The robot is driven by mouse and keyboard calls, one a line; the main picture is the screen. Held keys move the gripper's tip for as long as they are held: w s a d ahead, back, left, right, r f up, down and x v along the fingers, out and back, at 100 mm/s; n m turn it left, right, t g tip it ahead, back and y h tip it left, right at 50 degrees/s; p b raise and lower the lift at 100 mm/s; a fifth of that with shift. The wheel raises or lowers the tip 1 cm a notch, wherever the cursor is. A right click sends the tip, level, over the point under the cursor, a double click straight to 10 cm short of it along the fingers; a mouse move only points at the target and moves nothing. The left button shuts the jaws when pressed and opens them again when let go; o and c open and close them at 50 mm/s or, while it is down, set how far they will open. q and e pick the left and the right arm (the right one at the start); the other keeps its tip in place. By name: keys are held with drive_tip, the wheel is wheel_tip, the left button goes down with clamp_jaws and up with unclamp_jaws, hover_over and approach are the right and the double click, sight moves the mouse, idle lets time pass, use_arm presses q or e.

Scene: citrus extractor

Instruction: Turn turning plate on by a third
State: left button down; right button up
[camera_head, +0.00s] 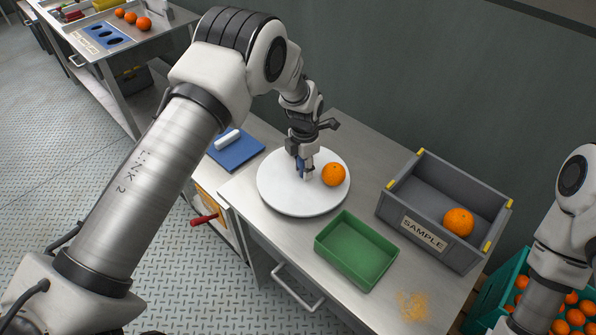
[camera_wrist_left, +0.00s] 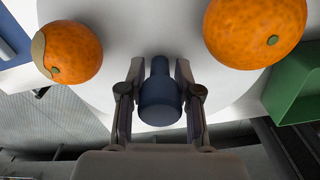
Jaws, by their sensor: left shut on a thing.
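The turning plate (camera_head: 275,192) is a white round disc on the steel bench. A dark blue knob (camera_wrist_left: 160,95) stands up from it. My left gripper (camera_head: 302,165) is over the plate with its fingers shut on the knob, one on each side. An orange (camera_head: 334,174) sits on the plate right of the gripper in the head view. The left wrist view shows two oranges, one at the upper right (camera_wrist_left: 255,30) and one with a brown patch at the upper left (camera_wrist_left: 68,52). The second is hidden in the head view. My right gripper is out of view.
A green tray (camera_head: 357,249) stands close in front of the plate. A grey SAMPLE crate (camera_head: 424,234) holding an orange is to the right. A blue board (camera_head: 236,154) with a white block lies at left. Orange crumbs (camera_head: 413,306) lie near the front edge.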

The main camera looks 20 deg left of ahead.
use_arm(q)
drive_tip(key=shift+n, duration=0.4)
drive_tip(key=c, duration=0.8)
unclamp_jaws()
wheel_tip(320, 180, up, 12)
